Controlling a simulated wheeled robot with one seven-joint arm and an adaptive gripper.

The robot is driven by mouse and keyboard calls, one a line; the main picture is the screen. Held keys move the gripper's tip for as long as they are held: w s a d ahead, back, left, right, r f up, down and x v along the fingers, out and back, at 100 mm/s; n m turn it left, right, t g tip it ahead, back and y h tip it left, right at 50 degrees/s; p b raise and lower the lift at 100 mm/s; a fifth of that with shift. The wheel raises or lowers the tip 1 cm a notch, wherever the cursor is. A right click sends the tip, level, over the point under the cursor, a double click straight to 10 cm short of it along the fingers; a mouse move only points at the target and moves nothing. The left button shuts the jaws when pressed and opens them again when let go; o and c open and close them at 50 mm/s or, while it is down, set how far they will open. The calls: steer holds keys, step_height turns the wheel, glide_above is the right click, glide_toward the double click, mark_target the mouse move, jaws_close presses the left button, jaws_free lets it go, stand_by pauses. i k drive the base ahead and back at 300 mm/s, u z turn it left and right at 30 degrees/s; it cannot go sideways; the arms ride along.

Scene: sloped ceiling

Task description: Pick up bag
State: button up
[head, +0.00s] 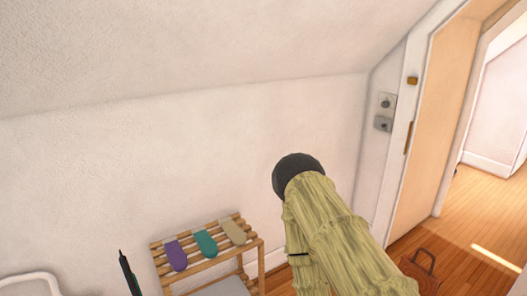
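A brown bag (428,275) with an upright loop handle stands on the wood floor at the lower right. Its lower part is cut off by the bottom edge and its left side is partly hidden by a large yellow-green thing in front. My gripper cannot be made out in the head view, so its state and its distance from the bag do not show.
The yellow-green, ribbed, fabric-like thing (335,235) with a dark round top stands near the middle. A slatted wooden rack (258,246) holds purple, teal and beige items. A thin dark shape (128,272) rises lower left. Open floor (480,225) leads through a doorway at right.

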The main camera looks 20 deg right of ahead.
mark_target(429, 283)
steer(key=z, duration=0.95)
steer(key=i, duration=0.8)
steer(key=z, duration=0.85)
steer(key=i, duration=0.55)
steer(key=u, duration=0.4)
steer(key=i, duration=1.8)
steer(key=z, duration=0.55)
